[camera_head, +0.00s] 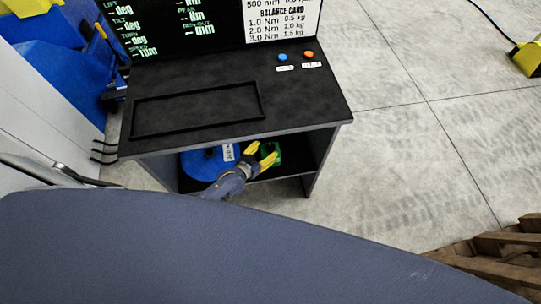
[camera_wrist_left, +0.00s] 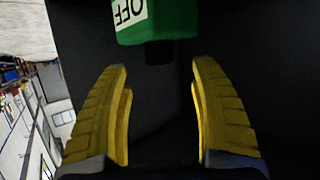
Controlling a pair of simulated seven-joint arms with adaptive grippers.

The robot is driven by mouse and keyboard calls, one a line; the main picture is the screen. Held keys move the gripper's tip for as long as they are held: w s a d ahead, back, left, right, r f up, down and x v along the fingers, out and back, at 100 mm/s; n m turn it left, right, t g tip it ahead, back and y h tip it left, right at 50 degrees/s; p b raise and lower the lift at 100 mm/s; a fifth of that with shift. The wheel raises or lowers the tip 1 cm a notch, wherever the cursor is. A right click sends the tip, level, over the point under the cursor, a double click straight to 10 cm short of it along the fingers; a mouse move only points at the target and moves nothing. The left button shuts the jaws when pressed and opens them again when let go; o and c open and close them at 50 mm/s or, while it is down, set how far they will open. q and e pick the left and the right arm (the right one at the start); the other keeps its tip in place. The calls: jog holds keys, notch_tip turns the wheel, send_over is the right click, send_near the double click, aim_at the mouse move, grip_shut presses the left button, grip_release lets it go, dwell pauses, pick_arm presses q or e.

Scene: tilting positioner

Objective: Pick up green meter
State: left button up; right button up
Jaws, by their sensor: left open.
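The green meter (camera_head: 276,152) is on the shelf under the black console top, partly hidden by my left gripper. In the left wrist view the green meter (camera_wrist_left: 158,20) shows at the top, with a white label reading OFF and a dark part below it. My left gripper (camera_head: 268,153) reaches into the shelf opening with its yellow fingers apart. In the left wrist view its open fingers (camera_wrist_left: 158,78) have only dark space between them, and the meter lies just beyond the fingertips. My right gripper does not show.
A blue round object (camera_head: 200,165) with a white label sits on the shelf left of the gripper. The console top (camera_head: 300,92) is above, with a blue button (camera_head: 283,57) and an orange button (camera_head: 309,54). A wooden pallet (camera_head: 500,245) lies at lower right. Floor between is clear.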

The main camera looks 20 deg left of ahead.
aim_at(270, 147)
pick_arm(q)
jog(key=shift+x, duration=2.5)
jog(key=shift+f, duration=0.15)
grip_shut()
